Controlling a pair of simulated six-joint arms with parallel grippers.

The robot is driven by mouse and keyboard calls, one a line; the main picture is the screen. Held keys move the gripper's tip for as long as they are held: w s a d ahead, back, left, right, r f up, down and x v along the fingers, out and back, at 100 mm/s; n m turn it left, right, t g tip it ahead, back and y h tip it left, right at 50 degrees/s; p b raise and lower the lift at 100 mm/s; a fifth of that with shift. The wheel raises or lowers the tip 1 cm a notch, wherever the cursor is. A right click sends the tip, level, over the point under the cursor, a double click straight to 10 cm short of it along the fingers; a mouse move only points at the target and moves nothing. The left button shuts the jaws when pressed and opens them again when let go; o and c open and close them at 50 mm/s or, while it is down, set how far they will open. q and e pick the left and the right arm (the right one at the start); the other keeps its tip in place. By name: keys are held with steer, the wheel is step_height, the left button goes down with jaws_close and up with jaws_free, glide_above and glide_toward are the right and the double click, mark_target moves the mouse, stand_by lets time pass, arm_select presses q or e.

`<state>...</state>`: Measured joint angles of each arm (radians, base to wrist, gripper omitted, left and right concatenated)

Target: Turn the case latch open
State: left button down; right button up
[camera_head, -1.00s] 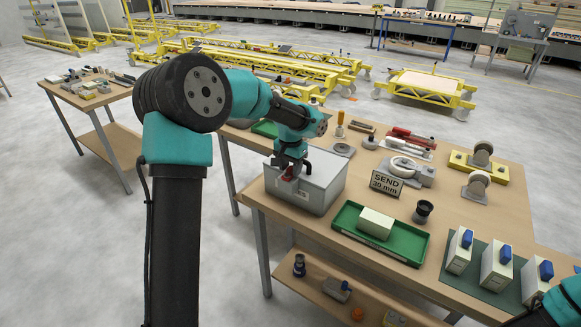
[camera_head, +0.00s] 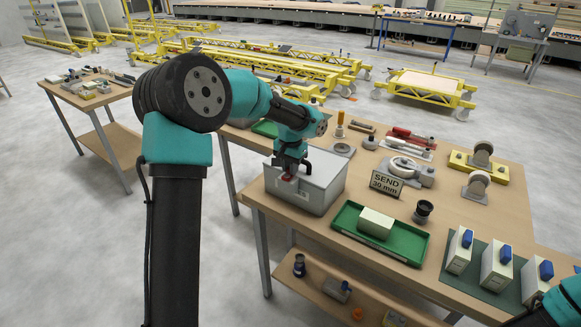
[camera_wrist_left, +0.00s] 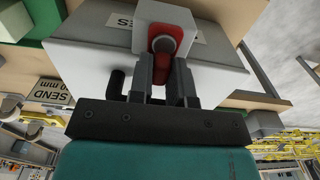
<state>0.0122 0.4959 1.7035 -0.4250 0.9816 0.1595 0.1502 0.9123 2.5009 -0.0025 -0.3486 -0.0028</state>
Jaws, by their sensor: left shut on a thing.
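The grey case (camera_head: 318,184) stands on the left part of the wooden workbench. Its red latch (camera_head: 288,177) is on the case near its left side, mostly covered by my gripper in the head view. In the left wrist view the red latch (camera_wrist_left: 161,62) sits on a pale block with a round grey pivot, on the case (camera_wrist_left: 95,62). My left gripper (camera_wrist_left: 163,75) is shut on the red latch, one dark finger on each side of it. In the head view my left gripper (camera_head: 290,171) reaches down onto the case. My right gripper is not in view.
A green tray (camera_head: 345,220) with a cream block (camera_head: 376,223) lies right of the case. A "SEND 30 mm" sign (camera_head: 386,184) stands behind the tray. White boxes with blue parts (camera_head: 497,266) stand at the right. My right arm shows at the lower right edge.

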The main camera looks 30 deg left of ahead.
arm_select(q)
steer(key=shift+n, duration=0.3)
steer(key=n, duration=0.3)
steer(key=shift+a, duration=0.35)
steer(key=n, duration=0.4)
steer(key=shift+s+a, duration=0.2)
steer(key=shift+a, duration=0.1)
steer(key=n, duration=0.3)
steer(key=shift+s+a+n, duration=0.2)
steer(key=shift+a+n, duration=0.05)
steer(key=shift+n, duration=0.05)
steer(key=shift+s+a+n, duration=0.1)
steer(key=shift+s+n, duration=0.05)
steer(key=shift+n, duration=0.75)
steer(key=shift+s+n, duration=0.1)
steer(key=shift+n, duration=0.8)
steer(key=c, duration=1.1)
jaws_free()
steer(key=shift+o, duration=0.2)
